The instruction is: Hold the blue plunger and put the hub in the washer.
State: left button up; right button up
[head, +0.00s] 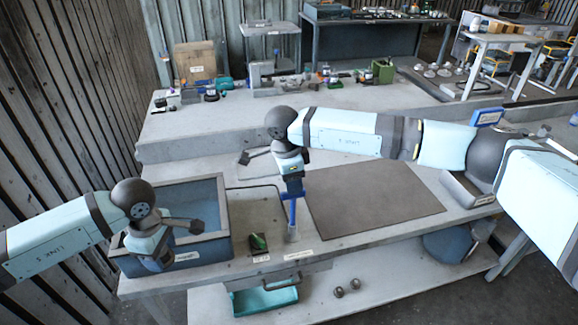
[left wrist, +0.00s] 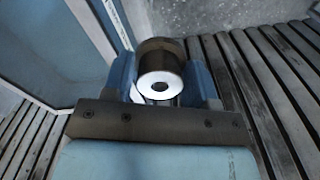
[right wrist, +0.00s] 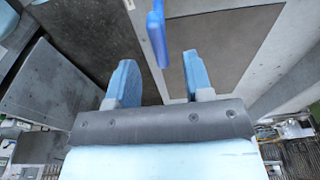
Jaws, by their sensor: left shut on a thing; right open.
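The hub (left wrist: 160,82), a metal cylinder with a bright end face and a dark centre hole, is between my left gripper's (left wrist: 165,85) blue fingers. In the head view my left gripper (head: 150,243) is at the front left of the washer (head: 225,205), a grey-blue open box; its fingertips and the hub are hidden there. The blue plunger (head: 291,213) stands upright on the bench right of the washer. My right gripper (head: 291,187) is open at the plunger's upper part. In the right wrist view the plunger (right wrist: 157,35) shows just beyond the gap between the fingers (right wrist: 158,58).
A brown mat (head: 375,200) lies right of the plunger. A small dark green part (head: 258,242) sits in front, between washer and plunger. An open teal drawer (head: 265,300) is below the bench edge. Several parts stand on the back bench (head: 330,105).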

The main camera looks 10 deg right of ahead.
aim_at(294, 198)
jog(key=f, duration=0.6)
jog(key=shift+d+f, duration=0.15)
jog(key=shift+d, duration=0.2)
grip_shut()
